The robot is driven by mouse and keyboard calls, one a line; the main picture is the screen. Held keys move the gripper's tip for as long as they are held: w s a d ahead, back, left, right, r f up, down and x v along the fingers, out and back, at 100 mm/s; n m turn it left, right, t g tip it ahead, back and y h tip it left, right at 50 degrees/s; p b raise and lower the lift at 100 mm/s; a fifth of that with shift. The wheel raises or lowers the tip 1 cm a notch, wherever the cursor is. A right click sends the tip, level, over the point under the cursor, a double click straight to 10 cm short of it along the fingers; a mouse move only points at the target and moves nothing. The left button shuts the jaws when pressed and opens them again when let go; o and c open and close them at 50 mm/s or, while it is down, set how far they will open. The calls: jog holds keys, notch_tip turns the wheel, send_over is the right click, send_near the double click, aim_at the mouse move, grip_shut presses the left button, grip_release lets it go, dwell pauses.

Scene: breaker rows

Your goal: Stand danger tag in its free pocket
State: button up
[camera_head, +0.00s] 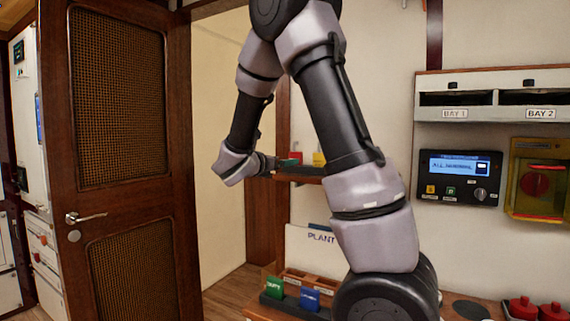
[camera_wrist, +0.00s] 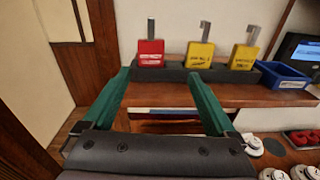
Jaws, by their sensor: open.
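A red tag-like piece (camera_wrist: 151,53) with small white lettering, too small to read, stands at the left end of a dark rack (camera_wrist: 180,74). I cannot confirm it is the danger tag. Two yellow pieces (camera_wrist: 200,55) stand to its right; thin grey strips rise behind all three. In the head view the red piece (camera_head: 296,157) shows small beside the arm. My gripper (camera_wrist: 163,88) is open, its green fingers wide apart and nothing between them, pointing at the rack's shelf. In the head view a lower dark rack (camera_head: 290,304) holds a green piece and a blue piece; its pockets are partly hidden by my arm.
A blue bin (camera_wrist: 283,75) stands right of the upper rack on the wooden shelf (camera_wrist: 225,95). A wooden door (camera_head: 120,150) is at left. A panel with a display (camera_head: 457,178) and a yellow box (camera_head: 538,180) hang at right. Red round items (camera_head: 523,307) sit low right.

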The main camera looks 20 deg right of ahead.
jog(key=s+d+f+m+g+y, duration=0.2)
jog(key=s+m+g+y, duration=0.15)
jog(key=s+m, duration=0.5)
jog(key=s+d+f+m+g+y, duration=0.2)
jog(key=s+d+m+g+y, duration=0.15)
jog(key=s+m, duration=0.5)
jog(key=s+a+r+m+t+y, duration=0.2)
jog(key=s+a+m+y, duration=0.2)
jog(key=s+a+m, duration=0.1)
jog(key=s+a+r+m+t+y, duration=0.1)
jog(key=s+a+r+m+y, duration=0.2)
jog(key=a, duration=0.7)
jog(key=s+m+y, duration=0.2)
jog(key=s+m, duration=0.1)
jog(key=shift+s+a+m+t, duration=0.15)
jog(key=shift+s+m+t, duration=0.15)
jog(key=shift+m+t, duration=0.1)
